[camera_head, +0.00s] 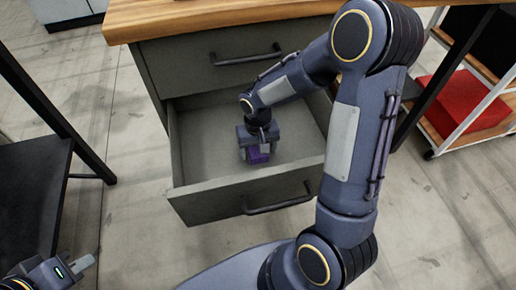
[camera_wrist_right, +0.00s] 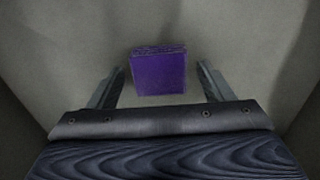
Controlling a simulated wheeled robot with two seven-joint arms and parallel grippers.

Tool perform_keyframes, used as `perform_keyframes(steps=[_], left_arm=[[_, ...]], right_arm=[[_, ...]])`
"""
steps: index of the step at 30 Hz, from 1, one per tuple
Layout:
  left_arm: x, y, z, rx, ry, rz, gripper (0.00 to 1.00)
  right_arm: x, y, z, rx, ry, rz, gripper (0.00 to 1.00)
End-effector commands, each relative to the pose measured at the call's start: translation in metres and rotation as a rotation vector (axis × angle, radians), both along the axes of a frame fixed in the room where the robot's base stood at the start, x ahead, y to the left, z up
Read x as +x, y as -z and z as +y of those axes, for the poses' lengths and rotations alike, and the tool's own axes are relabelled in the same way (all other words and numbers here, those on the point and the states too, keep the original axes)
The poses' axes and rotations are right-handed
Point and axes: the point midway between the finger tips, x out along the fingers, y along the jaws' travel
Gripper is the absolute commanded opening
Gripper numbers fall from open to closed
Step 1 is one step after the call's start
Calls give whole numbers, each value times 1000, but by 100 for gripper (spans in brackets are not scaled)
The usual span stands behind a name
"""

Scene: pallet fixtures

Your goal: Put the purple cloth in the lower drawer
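The lower drawer (camera_head: 181,150) is pulled out below the closed upper drawer. My right arm reaches down into it. In the head view the purple cloth (camera_head: 262,157) shows just beyond the right gripper (camera_head: 256,146), inside the drawer. In the wrist view the cloth (camera_wrist_right: 159,73) is a folded purple block between the two fingers of the right gripper (camera_wrist_right: 161,72), with a gap on each side. The gripper is open. Whether the cloth rests on the drawer floor is hard to tell. My left gripper (camera_head: 80,266) is at the bottom left corner, away from the drawer.
A wooden worktop (camera_head: 190,17) lies above the drawers. The lower drawer's front handle (camera_head: 280,203) faces me. A dark table (camera_head: 30,190) stands at left. A shelf cart with a red box (camera_head: 468,103) is at right. The drawer is otherwise empty where visible.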

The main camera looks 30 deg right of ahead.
Motion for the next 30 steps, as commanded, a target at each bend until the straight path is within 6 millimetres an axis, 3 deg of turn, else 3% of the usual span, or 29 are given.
perform_keyframes(steps=[7, 11, 24, 30], left_arm=[[0, -1, 0, 0, 0, 0, 0], [0, -7, 0, 0, 0, 0, 0], [0, -39, 0, 0, 0, 0, 0], [0, -45, 0, 0, 0, 0, 0]], right_arm=[[0, -1, 0, 0, 0, 0, 74], [1, -11, 0, 0, 0, -3, 74], [1, -101, 0, 1, 0, -4, 74], [0, -121, 0, 1, 0, -2, 74]])
